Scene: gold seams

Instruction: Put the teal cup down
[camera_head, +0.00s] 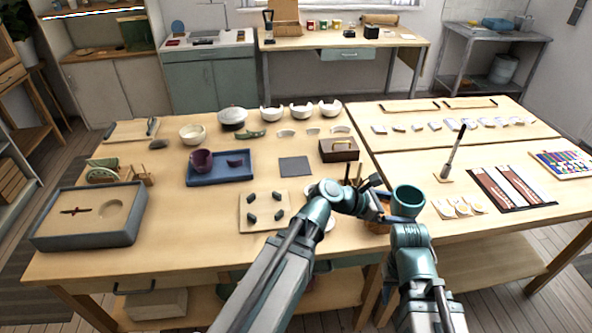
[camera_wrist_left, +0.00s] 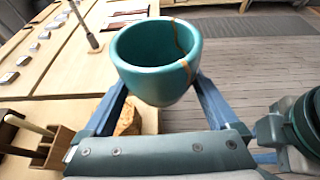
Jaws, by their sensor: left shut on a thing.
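The teal cup (camera_head: 408,200) is upright with its mouth up, and a gold seam runs down its wall in the left wrist view (camera_wrist_left: 150,75). My left gripper (camera_head: 388,205) is shut on the cup, with one blue finger on each side of it in the wrist view. The cup is held near the front edge of the tables, around the gap between them. My right gripper (camera_head: 410,236) is just below the cup in the head view; its fingers are not clear.
A wooden block with upright tools (camera_wrist_left: 45,145) and a brown lump (camera_wrist_left: 130,118) lie close by the cup. White pieces on a board (camera_head: 460,207) and a dark striped mat (camera_head: 510,188) lie to the right. A blue tray (camera_head: 220,178) holds purple pieces. Bare wood shows at the left table's front (camera_head: 180,245).

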